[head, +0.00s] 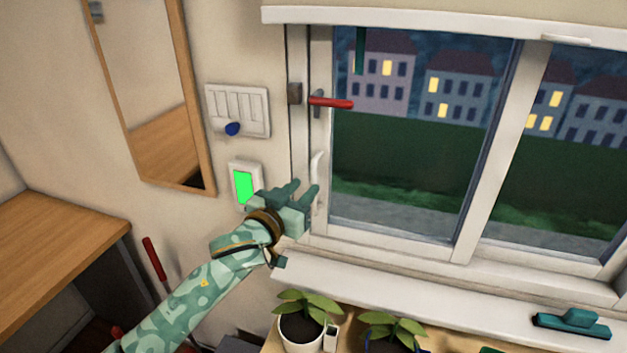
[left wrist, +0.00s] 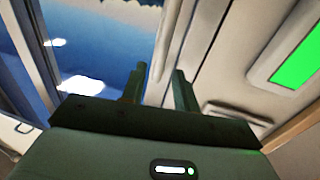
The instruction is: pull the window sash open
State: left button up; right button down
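The window sash (head: 322,60) has a pale frame around dark glass. It looks flush in the window frame, though a small gap would be hard to tell. A red latch lever (head: 331,103) on its left side points sideways to the right. A white curved pull handle (head: 318,170) stands upright below the lever. My left gripper (head: 304,188) is at the handle's lower part, its fingers apart. In the left wrist view, the white handle (left wrist: 165,45) shows between and beyond the two fingertips (left wrist: 158,78). I cannot tell whether they touch it. My right gripper is out of view.
A lit green panel (head: 244,186) and a white plate with a blue knob (head: 232,129) are on the wall left of the window. Potted plants (head: 304,328) stand below the sill (head: 400,292). A teal tool (head: 572,323) lies on the sill's right.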

aim_at(312, 180)
pick_arm(q)
jog(key=x, duration=0.5)
jog(key=shift+w+d+b, duration=0.1)
jog(key=shift+w+b, duration=0.05)
jog(key=shift+b, duration=0.15)
jog(key=shift+c, duration=0.2)
grip_shut()
